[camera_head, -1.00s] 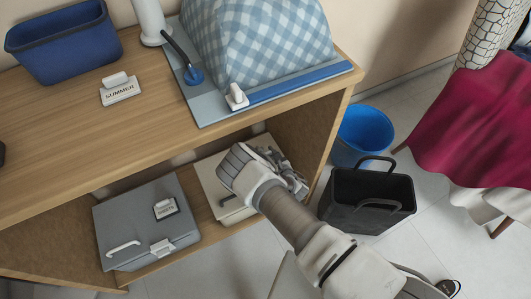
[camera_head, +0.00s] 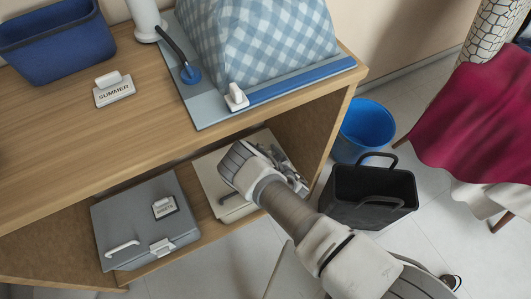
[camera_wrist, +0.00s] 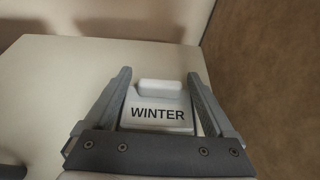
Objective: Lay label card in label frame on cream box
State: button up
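The cream box (camera_head: 212,178) stands on the lower shelf, and my gripper (camera_head: 285,168) is over its right part. In the wrist view, the white label card (camera_wrist: 158,115) reads WINTER and has a raised white grip block on it. It sits between the two fingers of my gripper (camera_wrist: 160,75), which appear shut on its side edges; the contact is hard to see. My arm hides part of the box in the head view.
A grey box (camera_head: 135,225) with a framed label stands left of the cream box. The shelf's side panel (camera_head: 308,130) rises close on the right, with the counter (camera_head: 90,150) above. A SUMMER card (camera_head: 114,92) lies on the counter. A black basket (camera_head: 365,190) stands on the floor.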

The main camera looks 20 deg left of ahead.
jog(key=shift+s+d+r, duration=0.15)
jog(key=shift+d+r, duration=0.05)
jog(key=shift+r, duration=0.05)
jog(key=p+v, duration=0.5)
jog(key=v, duration=0.5)
jog(key=shift+s+d+r, duration=0.1)
jog(key=shift+d+r, duration=0.1)
jog(key=shift+s+d+r, duration=0.1)
jog(key=shift+s+d, duration=0.15)
jog(key=shift+d, duration=0.1)
